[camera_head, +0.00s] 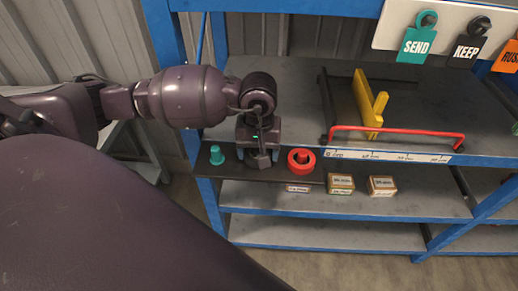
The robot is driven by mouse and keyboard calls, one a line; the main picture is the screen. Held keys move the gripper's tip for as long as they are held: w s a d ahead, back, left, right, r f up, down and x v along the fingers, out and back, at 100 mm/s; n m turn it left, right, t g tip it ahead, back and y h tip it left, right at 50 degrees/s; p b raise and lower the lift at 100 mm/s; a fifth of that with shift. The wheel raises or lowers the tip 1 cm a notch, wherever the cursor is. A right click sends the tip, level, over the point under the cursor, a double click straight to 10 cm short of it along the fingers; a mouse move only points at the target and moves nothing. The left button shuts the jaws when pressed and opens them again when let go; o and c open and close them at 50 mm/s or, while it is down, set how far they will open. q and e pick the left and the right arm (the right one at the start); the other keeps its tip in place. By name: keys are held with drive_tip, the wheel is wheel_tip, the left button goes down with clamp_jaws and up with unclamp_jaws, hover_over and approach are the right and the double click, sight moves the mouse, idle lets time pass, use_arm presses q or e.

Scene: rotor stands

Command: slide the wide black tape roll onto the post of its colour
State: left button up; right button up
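My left gripper (262,158) points down over the front edge of the shelf, between a teal post and a red ring. I cannot tell whether its fingers are open or shut, or whether they hold anything. The teal post (216,155) stands bare on a dark strip at the left. The red ring-shaped piece (301,160) sits to the right of the gripper; whether a post is inside it is unclear. I cannot make out a black tape roll or a black post; the gripper hides the spot between teal and red. My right gripper is not in view.
A yellow piece (369,103) stands on the grey shelf (285,108) behind a red bar (398,131). Small boxes (341,183) (382,186) lie lower down.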

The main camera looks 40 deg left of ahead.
use_arm(q)
drive_tip(key=shift+f, duration=0.25)
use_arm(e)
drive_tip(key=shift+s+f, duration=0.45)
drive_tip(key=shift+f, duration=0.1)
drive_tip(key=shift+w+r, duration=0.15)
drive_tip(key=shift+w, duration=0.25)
use_arm(q)
drive_tip(key=shift+f+b, duration=0.25)
drive_tip(key=shift+b, duration=0.3)
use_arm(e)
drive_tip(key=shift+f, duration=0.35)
use_arm(q)
drive_tip(key=o, duration=0.9)
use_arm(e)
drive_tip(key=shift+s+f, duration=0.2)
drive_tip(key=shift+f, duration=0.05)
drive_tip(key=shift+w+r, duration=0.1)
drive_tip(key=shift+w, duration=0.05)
